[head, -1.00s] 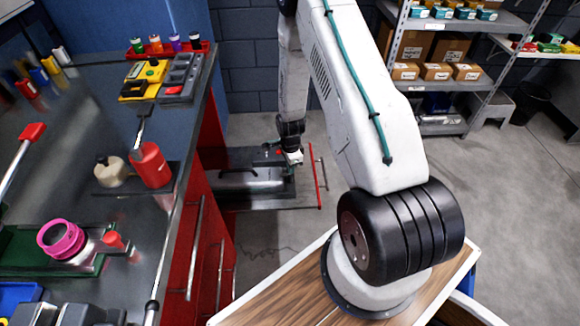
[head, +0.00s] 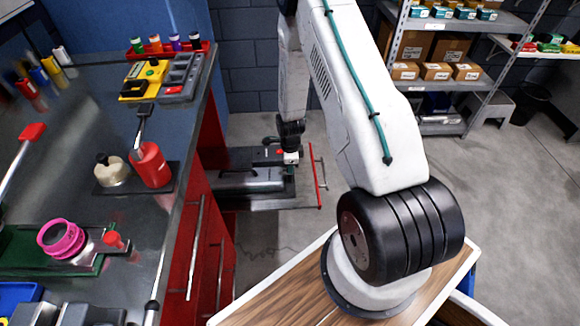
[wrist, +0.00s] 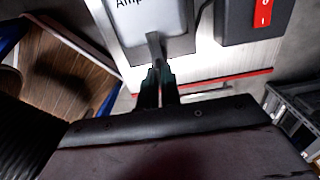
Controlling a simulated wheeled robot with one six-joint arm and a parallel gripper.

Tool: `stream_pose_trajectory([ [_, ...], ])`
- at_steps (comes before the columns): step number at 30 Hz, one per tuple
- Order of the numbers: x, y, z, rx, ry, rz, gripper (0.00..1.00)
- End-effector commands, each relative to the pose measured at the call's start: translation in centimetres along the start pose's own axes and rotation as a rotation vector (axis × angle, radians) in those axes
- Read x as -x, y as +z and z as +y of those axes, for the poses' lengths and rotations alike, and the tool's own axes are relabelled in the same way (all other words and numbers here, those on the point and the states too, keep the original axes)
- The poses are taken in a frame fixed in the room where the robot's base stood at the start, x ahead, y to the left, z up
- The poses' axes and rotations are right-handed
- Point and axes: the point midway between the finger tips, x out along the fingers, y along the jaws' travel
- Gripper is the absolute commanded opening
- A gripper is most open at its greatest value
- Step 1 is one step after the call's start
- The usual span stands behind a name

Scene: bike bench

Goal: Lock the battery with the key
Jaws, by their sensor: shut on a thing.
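In the wrist view, my gripper (wrist: 159,88) is shut on a small grey metal piece, which looks like the key (wrist: 154,45). The key reaches up from the fingertips to the edge of a grey-framed case with a white label reading "Amp", which looks like the battery (wrist: 125,38). I cannot tell whether the key's tip is inside a lock; no keyhole shows. In the head view, my gripper (head: 290,166) points down at the right end of the long dark battery (head: 245,181) on a low stand; the key is too small to make out there.
A dark box with a red switch (wrist: 262,12) stands beside the case in the wrist view. The low stand has a red bar (head: 315,175) at its right edge. A workbench with red drawers (head: 190,240) stands close on the left. Open floor (head: 480,190) lies to the right.

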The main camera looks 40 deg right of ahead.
Motion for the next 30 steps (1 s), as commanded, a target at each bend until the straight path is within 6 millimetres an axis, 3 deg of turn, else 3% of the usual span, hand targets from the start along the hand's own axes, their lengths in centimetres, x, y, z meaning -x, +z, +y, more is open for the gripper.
stream_pose_trajectory([
  [2, 0.1, 0.0, -0.2, -0.001, -0.004, -0.001, 0.00],
  [5, 0.1, 0.0, -0.2, 0.000, -0.004, -0.001, 0.25],
  [6, 0.1, 0.0, -0.2, 0.000, -0.004, -0.001, 0.27],
  [17, 0.8, 0.0, -0.1, 0.000, -0.003, -0.001, 0.27],
  [30, 7.3, 0.1, -0.2, 0.000, -0.005, -0.001, 0.27],
])
